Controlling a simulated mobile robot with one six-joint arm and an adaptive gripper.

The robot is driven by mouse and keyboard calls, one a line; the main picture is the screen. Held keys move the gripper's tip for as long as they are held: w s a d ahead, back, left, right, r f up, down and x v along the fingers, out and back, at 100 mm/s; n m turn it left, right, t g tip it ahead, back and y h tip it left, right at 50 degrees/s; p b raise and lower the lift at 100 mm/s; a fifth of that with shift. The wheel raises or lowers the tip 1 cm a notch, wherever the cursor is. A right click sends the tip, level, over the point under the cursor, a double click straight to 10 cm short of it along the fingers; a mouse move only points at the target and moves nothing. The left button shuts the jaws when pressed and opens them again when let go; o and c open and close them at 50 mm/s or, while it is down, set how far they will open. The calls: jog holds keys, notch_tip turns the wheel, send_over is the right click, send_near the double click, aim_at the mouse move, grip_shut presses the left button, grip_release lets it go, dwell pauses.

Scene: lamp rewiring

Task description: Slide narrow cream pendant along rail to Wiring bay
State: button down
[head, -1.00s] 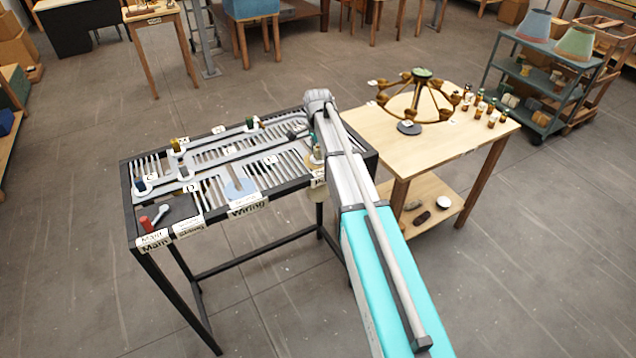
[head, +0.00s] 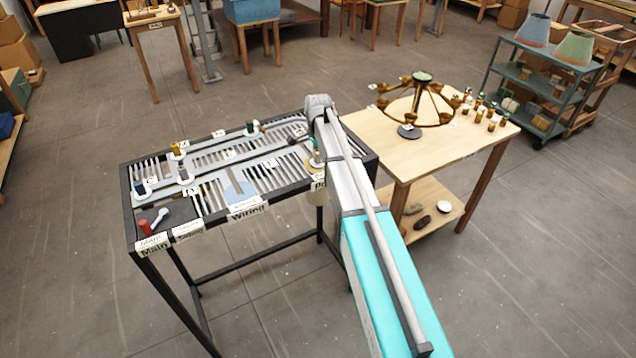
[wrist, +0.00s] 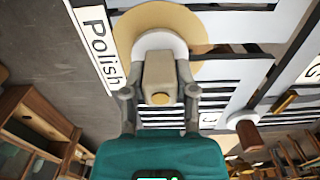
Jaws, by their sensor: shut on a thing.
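My gripper (wrist: 158,94) is shut on a beige block-shaped grip (wrist: 158,72), with one finger at each side. The grip stands on a white round base over a tan disc (wrist: 203,34) beside the Polish label (wrist: 97,42).
A red piece (head: 146,228) sits at the front left corner. A wooden table (head: 455,145) with a brass chandelier (head: 421,78) stands close on the right.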

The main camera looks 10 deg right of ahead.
jog(key=shift+w, duration=0.15)
jog(key=shift+w+a, duration=0.7)
jog(key=shift+w, duration=1.45)
jog(key=shift+w+a, duration=0.75)
jog(key=shift+w, duration=1.45)
jog(key=shift+w+a, duration=0.7)
jog(key=shift+w, duration=1.45)
jog(key=shift+s+a, duration=0.1)
jog(key=shift+a, duration=0.05)
jog(key=shift+s+a, duration=1.1)
jog(key=shift+a, duration=2.35)
jog(key=shift+s+a, duration=1.15)
jog(key=shift+a, duration=2.3)
jog(key=shift+s+a, duration=1.1)
jog(key=shift+a, duration=2.35)
jog(key=a, duration=0.2)
jog(key=s+a, duration=0.1)
jog(key=a, duration=0.2)
jog(key=shift+s+a, duration=0.3)
jog(key=shift+s, duration=0.1)
jog(key=shift+s, duration=0.1)
